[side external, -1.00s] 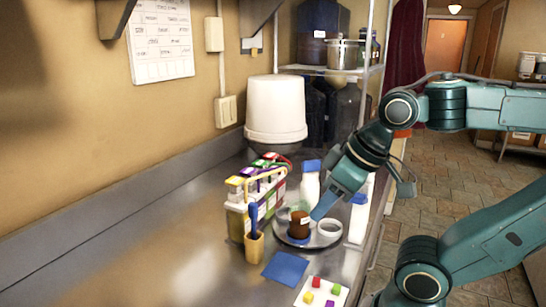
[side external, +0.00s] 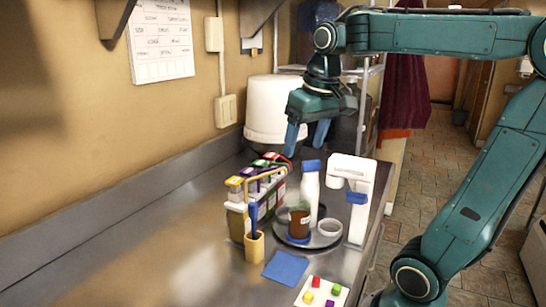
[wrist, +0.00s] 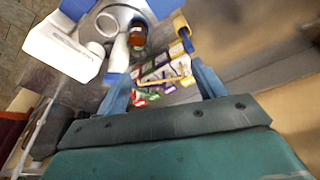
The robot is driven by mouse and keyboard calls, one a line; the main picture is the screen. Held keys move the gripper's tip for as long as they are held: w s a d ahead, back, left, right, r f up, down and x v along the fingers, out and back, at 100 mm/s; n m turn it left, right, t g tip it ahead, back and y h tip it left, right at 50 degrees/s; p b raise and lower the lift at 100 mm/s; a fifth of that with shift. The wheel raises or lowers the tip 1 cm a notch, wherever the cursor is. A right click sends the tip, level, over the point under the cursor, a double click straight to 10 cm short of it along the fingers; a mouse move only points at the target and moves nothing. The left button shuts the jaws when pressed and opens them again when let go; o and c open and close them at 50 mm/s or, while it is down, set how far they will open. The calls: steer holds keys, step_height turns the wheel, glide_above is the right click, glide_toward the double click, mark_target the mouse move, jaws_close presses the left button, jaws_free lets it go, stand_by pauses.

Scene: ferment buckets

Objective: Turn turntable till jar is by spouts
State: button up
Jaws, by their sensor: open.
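The turntable (side external: 322,243) is a round grey plate on the metal counter. A brown jar (side external: 299,224) with a pale label stands upright on its left part, beside a white ring-shaped cup (side external: 329,227). The jar also shows in the wrist view (wrist: 138,37). A rack of several colour-topped containers (side external: 240,212) stands left of the turntable; I cannot tell clearly which parts are spouts. My gripper (side external: 306,138) is open and empty, pointing down, raised above the rack and clear of the turntable. In the wrist view the rack shows between my fingers (wrist: 162,84).
A white bottle with a blue cap (side external: 309,192) stands behind the jar. A white stand-like device (side external: 362,182) is right of the turntable. A yellow cup (side external: 254,249) with a blue-handled tool, a blue square (side external: 286,268) and a button board (side external: 322,293) are in front. A white bucket (side external: 270,112) stands behind.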

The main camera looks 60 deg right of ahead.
steer(key=w+d+r+m+g, duration=0.1)
steer(key=w+d+r+m, duration=0.15)
steer(key=d, duration=0.45)
steer(key=m+g+y, duration=0.1)
steer(key=m+g, duration=0.1)
glide_above(312, 162)
steer(key=shift+d+f, duration=0.1)
steer(key=shift+f, duration=0.05)
steer(key=shift+f, duration=0.15)
step_height(312, 162, down, 14)
steer(key=shift+r, duration=0.25)
steer(key=c, duration=1.4)
